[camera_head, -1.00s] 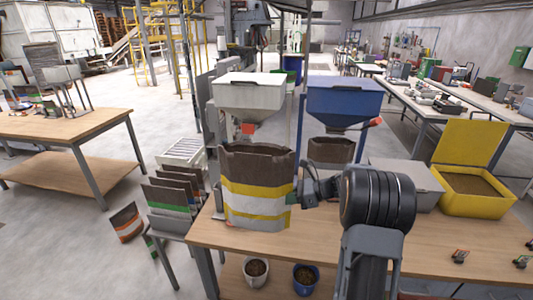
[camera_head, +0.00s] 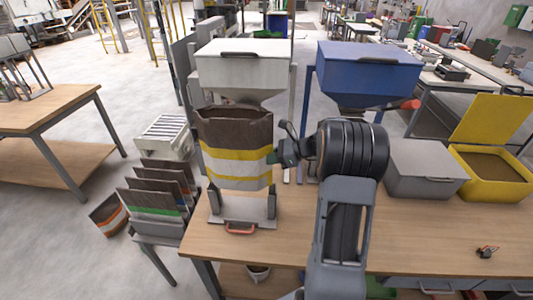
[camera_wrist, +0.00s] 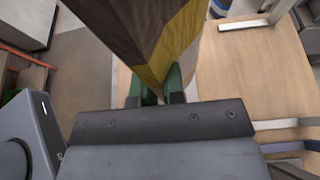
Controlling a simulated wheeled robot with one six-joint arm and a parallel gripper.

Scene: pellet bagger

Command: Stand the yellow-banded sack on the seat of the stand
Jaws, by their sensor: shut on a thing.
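The yellow-banded sack (camera_head: 236,155) is brown with two yellow bands around a white one. It is upright, with its open top near the white hopper. My gripper (camera_head: 276,157) is shut on the sack's right edge; the green fingers (camera_wrist: 158,88) pinch the sack (camera_wrist: 165,35) in the wrist view. The stand (camera_head: 243,211) is a grey frame on the table with uprights at its sides and a red handle at its front. The sack's bottom is over the stand, and part of the bare seat shows below it. I cannot tell whether they touch.
A white hopper (camera_head: 243,65) and a blue hopper (camera_head: 368,70) stand behind. A rack (camera_head: 158,228) of several banded sacks is at left, with an orange-banded sack (camera_head: 109,214) beside it. A grey box (camera_head: 425,170) and yellow bin (camera_head: 490,180) are at right.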

